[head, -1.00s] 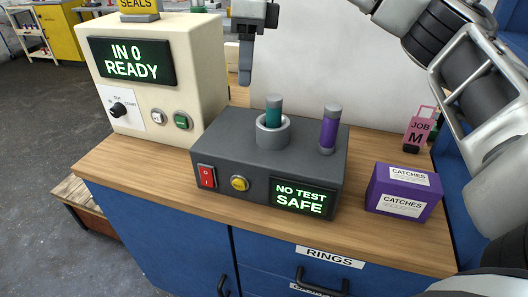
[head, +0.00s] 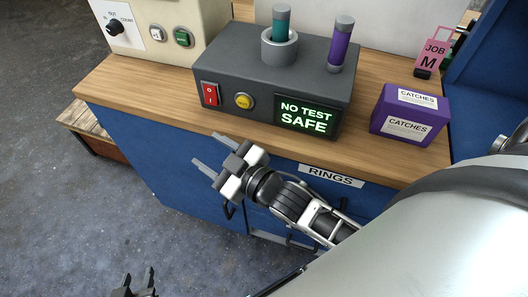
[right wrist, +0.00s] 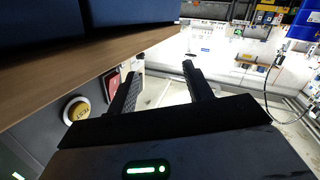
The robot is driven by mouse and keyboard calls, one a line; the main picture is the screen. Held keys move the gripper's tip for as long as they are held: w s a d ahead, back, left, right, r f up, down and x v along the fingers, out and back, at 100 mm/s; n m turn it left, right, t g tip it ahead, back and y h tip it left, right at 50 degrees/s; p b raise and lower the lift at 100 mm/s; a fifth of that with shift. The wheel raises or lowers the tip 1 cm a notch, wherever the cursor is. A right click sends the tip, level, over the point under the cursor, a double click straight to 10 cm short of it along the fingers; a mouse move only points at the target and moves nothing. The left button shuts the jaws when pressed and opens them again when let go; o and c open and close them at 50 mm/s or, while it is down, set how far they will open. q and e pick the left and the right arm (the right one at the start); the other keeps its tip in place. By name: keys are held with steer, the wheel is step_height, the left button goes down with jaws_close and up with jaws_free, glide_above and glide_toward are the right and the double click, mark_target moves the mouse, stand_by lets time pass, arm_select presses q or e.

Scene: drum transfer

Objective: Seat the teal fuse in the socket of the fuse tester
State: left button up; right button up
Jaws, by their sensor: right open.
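The teal fuse (head: 281,22) stands upright in the grey ring socket (head: 280,50) on top of the dark grey fuse tester (head: 225,60). Its lower end is hidden by the ring. The tester's display (head: 307,115) reads "NO TEST SAFE". My right gripper (head: 203,152) is open and empty in front of the bench, below the tester's front. Its spread fingers (right wrist: 161,70) show in the right wrist view with nothing between them. My left gripper (head: 138,278) is low at the bottom edge of the head view, its fingertips apart and empty.
A purple fuse (head: 341,45) stands on the tester's right side. The tester front has a red switch (head: 210,94) and a yellow button (head: 244,101). A purple catches box (head: 410,114) and pink job tag (head: 432,56) are to the right. A cream machine (head: 178,15) is behind left.

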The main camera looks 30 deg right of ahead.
steer(key=s+d+f+m+g+h, duration=0.1)
steer(key=s+d+f+m+g, duration=0.1)
steer(key=s+f, duration=0.4)
steer(key=s+d+f+m+g+h, duration=0.2)
steer(key=s+d+f+m+g, duration=0.1)
steer(key=s+f, duration=0.2)
step_height(320, 180, down, 3)
steer(key=shift+s+d+r+g+h, duration=0.2)
steer(key=shift+s+d+g+h, duration=0.1)
steer(key=shift+s, duration=0.1)
steer(key=shift+a, duration=0.1)
steer(key=shift+c, duration=0.3)
stand_by(0.8)
